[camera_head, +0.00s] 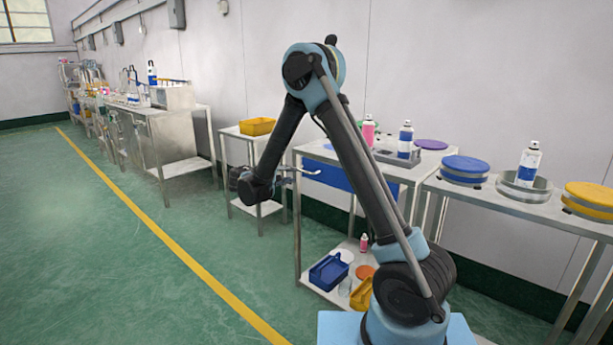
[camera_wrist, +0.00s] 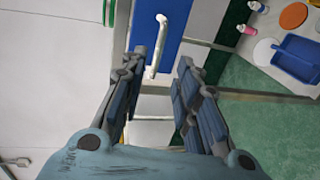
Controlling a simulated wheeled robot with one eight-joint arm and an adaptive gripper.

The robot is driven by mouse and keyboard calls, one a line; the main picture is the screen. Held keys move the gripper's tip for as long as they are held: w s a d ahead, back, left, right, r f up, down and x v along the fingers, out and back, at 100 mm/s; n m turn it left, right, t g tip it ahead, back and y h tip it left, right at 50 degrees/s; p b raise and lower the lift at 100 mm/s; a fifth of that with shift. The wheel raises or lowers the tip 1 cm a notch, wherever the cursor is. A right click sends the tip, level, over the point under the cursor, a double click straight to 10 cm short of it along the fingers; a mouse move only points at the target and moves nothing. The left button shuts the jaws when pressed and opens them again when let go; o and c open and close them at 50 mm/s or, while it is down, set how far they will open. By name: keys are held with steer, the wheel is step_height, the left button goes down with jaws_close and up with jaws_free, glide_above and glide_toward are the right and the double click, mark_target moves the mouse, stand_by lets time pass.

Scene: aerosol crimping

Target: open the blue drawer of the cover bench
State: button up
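The blue drawer (camera_head: 330,177) is under the top of the cover bench (camera_head: 347,160), and its front looks flush with the bench. In the wrist view the blue drawer front (camera_wrist: 172,12) is ahead, with a pale bar handle (camera_wrist: 157,46) on it. My gripper (camera_wrist: 159,66) is open, with one finger on each side of the handle's near end in the picture. I cannot tell whether the fingers touch the handle.
The bench's lower shelf holds a blue bin (camera_head: 328,272), a yellow bin (camera_head: 362,294) and a pink bottle (camera_head: 364,243). A small table with a yellow tray (camera_head: 257,126) stands to the left. The green floor (camera_head: 130,230) in front is clear.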

mark_target(306, 172)
steer(key=x, duration=1.1)
steer(key=shift+w+d, duration=0.15)
steer(key=shift+w, duration=0.1)
jaws_close()
